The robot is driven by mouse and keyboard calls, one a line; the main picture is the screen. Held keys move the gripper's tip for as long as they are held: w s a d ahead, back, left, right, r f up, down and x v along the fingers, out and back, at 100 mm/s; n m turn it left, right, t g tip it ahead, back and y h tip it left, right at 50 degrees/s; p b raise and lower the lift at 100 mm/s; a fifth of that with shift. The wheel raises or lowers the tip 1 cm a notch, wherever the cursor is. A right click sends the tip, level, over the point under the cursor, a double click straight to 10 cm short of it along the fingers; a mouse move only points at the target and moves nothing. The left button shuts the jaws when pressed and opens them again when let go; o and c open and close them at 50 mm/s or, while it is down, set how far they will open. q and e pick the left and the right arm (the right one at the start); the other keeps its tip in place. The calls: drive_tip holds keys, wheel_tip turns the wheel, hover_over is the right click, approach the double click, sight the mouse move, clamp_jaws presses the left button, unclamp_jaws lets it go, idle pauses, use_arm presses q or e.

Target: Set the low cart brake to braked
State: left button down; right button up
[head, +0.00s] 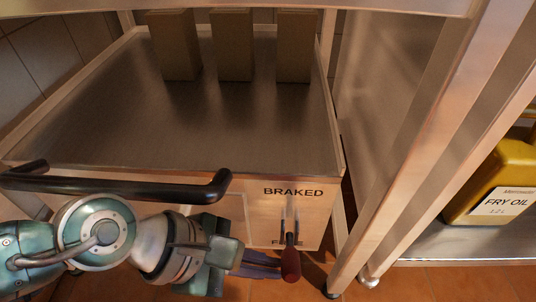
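The low cart (90,130) stands in front of me with a metal deck. Its front panel carries the label BRAKED (293,191) above and a lower label, partly covered, that reads like FREE. The brake lever (290,262) has a dark red grip and hangs down over the lower label, away from BRAKED. My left gripper (270,264) is just left of the red grip, its fingers pointing right toward it. Whether the fingers touch the grip, and how far apart they are, I cannot tell. My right gripper is not in view.
A black push handle (120,187) crosses the cart's front above my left arm. Several brown boxes (235,45) stand at the back of the deck. A metal table leg (410,150) rises close to the right. A yellow fry oil jug (500,185) sits on a shelf beyond.

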use_arm(q)
drive_tip(key=p+v, duration=0.4)
drive_tip(key=v, duration=0.5)
drive_tip(key=shift+a+p, duration=0.2)
drive_tip(key=shift+p, duration=0.2)
drive_tip(key=shift+s+f, duration=0.1)
